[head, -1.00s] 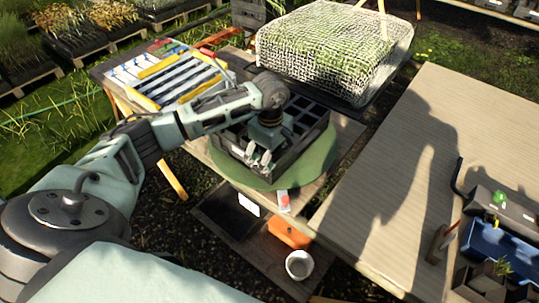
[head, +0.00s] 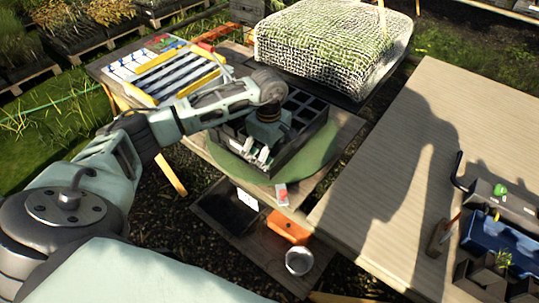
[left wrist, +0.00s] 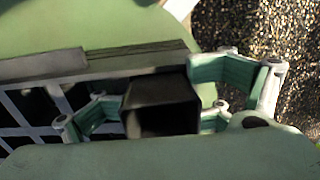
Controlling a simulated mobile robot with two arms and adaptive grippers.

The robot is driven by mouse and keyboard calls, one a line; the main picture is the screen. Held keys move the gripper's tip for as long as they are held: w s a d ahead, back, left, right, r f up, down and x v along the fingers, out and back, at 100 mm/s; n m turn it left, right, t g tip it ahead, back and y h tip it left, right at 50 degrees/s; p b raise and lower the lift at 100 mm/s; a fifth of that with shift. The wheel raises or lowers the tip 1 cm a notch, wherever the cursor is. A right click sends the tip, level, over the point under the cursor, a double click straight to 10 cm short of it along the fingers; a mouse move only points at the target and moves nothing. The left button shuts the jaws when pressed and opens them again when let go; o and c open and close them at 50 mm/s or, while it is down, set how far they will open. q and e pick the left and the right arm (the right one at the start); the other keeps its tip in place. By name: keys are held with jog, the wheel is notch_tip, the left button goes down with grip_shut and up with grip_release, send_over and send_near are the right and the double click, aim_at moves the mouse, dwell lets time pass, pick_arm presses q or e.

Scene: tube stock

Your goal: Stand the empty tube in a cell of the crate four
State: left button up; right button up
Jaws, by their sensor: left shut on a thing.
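The crate (head: 293,155) is a dark box with a grid of square cells, standing on a round green mat (head: 230,167). Its grid also shows at the left of the left wrist view (left wrist: 45,129). My left gripper (head: 259,158) is over the crate's near side in the head view. In the left wrist view it is shut on a black, square, open-mouthed tube (left wrist: 160,92), which looks empty inside. The tube is by the crate's rim at the end of the grid. Its lower end is hidden, so I cannot tell whether it is inside a cell. My right gripper is not in view.
A rack with white and yellow strips (head: 165,75) stands behind left. A net-covered block (head: 335,45) is behind the crate. A broad wooden table (head: 400,150) lies to the right, mostly clear. An orange box (head: 288,227) and a pail (head: 299,261) stand below in front.

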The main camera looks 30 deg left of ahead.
pick_arm(q)
jog(key=shift+s+f, duration=0.25)
jog(key=shift+f, duration=0.1)
jog(key=o, duration=1.3)
jog(key=shift+w+a+r, duration=0.1)
notch_tip(320, 180, up, 12)
jog(key=shift+r, duration=0.2)
